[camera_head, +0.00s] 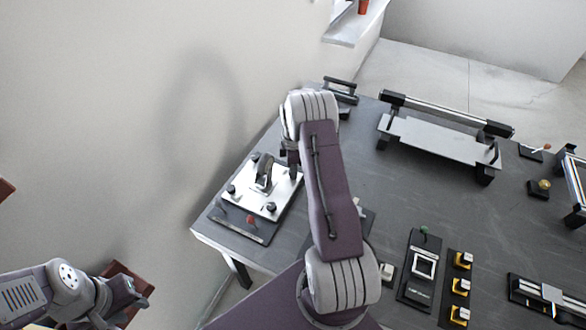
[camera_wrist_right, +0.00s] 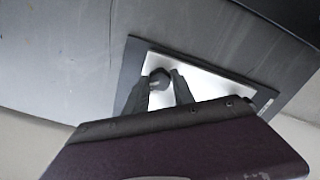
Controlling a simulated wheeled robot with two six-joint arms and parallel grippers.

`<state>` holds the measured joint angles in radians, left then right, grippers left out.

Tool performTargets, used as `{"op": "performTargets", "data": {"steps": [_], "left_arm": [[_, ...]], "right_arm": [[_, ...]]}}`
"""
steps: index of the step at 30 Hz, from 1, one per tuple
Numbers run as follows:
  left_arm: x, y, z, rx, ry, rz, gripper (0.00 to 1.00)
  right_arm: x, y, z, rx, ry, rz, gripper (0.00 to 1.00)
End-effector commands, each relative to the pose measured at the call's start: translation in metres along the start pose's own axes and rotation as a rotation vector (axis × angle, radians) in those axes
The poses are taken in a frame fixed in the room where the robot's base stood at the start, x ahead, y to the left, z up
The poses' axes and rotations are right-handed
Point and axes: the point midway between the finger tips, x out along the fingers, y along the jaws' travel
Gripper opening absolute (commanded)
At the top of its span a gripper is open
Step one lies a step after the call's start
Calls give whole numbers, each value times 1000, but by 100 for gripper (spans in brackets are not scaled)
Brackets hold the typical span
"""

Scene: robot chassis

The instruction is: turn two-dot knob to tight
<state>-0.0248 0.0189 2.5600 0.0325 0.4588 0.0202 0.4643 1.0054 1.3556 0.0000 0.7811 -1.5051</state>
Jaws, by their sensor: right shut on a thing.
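A white plate (camera_head: 252,203) with several dark knobs is on a dark base at the table's left corner. One dark knob (camera_head: 231,189) stands at its left side and another knob (camera_head: 271,207) at its near side. I cannot make out dot marks or a tight mark. In the right wrist view, my right gripper (camera_wrist_right: 161,85) has its two grey fingers at a dark round knob (camera_wrist_right: 158,74) on the white plate (camera_wrist_right: 203,84), shut on it. Which knob this is, I cannot tell. My left gripper (camera_head: 140,291) is low at the left, off the table, its jaws unclear.
A red-topped lever (camera_head: 251,220) is on the base's near edge. A long rail fixture (camera_head: 440,138) stands at the back. A dark slider panel (camera_head: 421,268) and several yellow-black blocks (camera_head: 460,287) are to the right. The table's middle (camera_head: 415,195) is clear.

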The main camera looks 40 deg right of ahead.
Motion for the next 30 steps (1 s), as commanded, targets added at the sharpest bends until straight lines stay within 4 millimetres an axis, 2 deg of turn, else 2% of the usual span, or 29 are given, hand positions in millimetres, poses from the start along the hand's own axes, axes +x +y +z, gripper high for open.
{"op": "performTargets", "data": {"steps": [8,9,11,21,23,30], "left_arm": [[-2,0,0,0,0,0,36],[-2,0,0,0,0,0,36],[-2,0,0,0,0,0,36],[-1,0,0,0,0,0,36],[0,0,0,0,0,0,36],[5,0,0,0,0,0,36]], "right_arm": [[-1,1,0,40,0,2,0],[-1,1,0,40,0,2,38],[-1,1,0,40,0,2,52],[-5,1,0,39,0,2,52],[-13,1,0,39,0,4,52],[-66,1,0,40,0,6,52]]}}
